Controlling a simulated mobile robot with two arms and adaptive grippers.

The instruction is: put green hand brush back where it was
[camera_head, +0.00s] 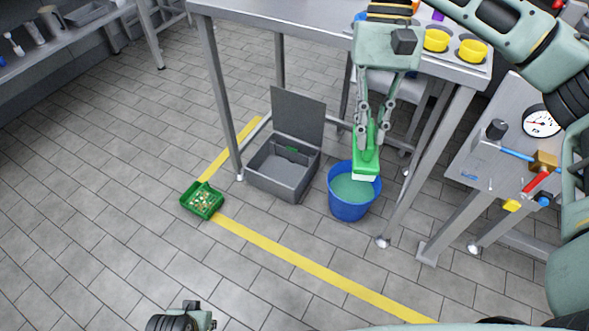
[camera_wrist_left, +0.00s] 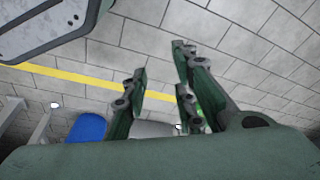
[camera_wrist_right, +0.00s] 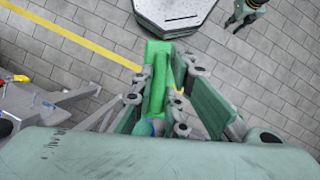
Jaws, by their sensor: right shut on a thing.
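My right gripper (camera_head: 371,118) is shut on the green hand brush (camera_head: 366,158), which hangs down with pale bristles at its lower end. In the head view, the brush overlaps the blue bucket (camera_head: 349,206), which holds greenish liquid; I cannot tell whether the bristles touch the liquid. In the right wrist view, the green brush (camera_wrist_right: 156,70) lies between the fingers of the right gripper (camera_wrist_right: 163,90). My left gripper (camera_wrist_left: 160,80) shows in the left wrist view with its fingers apart and nothing between them.
A grey box (camera_head: 283,190) with its lid raised stands left of the bucket, something green inside. A green tray (camera_head: 203,201) with small bits lies by the yellow floor line (camera_head: 290,260). A metal table (camera_head: 280,12) with yellow cups (camera_head: 436,41) stands above. Floor at left is clear.

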